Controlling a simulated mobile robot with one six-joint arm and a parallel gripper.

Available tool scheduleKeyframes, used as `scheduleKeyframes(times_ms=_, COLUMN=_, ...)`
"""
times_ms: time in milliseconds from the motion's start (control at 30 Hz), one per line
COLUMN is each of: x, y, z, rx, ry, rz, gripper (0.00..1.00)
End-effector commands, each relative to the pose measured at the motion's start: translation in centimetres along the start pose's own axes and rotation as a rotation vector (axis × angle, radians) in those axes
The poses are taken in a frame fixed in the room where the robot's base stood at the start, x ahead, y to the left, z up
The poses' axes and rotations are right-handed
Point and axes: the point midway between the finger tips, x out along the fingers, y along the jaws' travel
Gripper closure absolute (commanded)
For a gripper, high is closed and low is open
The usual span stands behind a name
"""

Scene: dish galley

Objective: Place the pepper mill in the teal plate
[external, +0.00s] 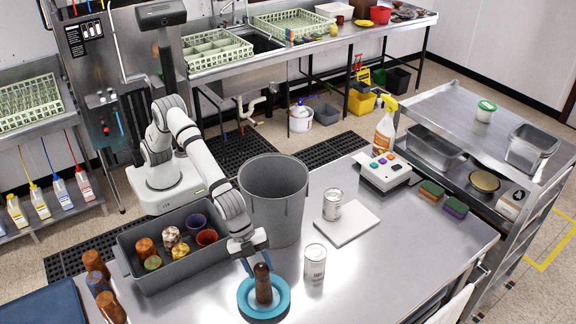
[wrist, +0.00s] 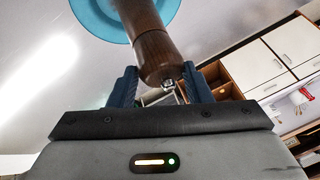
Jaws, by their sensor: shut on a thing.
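The pepper mill (external: 263,287) is brown wood and stands upright over the teal plate (external: 243,304) at the front of the steel table. My gripper (external: 255,264) is shut on the upper part of the mill. In the wrist view the mill (wrist: 150,38) sits between the two blue fingers of my gripper (wrist: 160,84), with its metal knob toward the camera. The teal plate (wrist: 92,14) shows behind the mill's far end. The mill's base appears within the plate's rim; I cannot tell whether it touches the plate.
A grey bin (external: 273,195) stands behind the plate. A grey tub (external: 150,278) with several cups is at the left. The table's right front is clear.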

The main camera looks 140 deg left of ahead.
Motion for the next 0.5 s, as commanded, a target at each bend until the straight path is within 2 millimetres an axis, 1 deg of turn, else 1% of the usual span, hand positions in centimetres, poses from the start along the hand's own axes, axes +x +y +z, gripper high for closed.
scheduleKeyframes(times_ms=367, x=0.64, y=0.21, z=0.29, rx=0.000, ry=0.002, rz=-0.001, gripper=0.97)
scheduleKeyframes(times_ms=400, x=0.56, y=0.19, z=0.27, rx=0.000, ry=0.001, rz=0.000, gripper=0.53)
scheduleKeyframes(times_ms=500, x=0.54, y=0.18, z=0.26, rx=0.000, ry=0.001, rz=0.000, gripper=0.45)
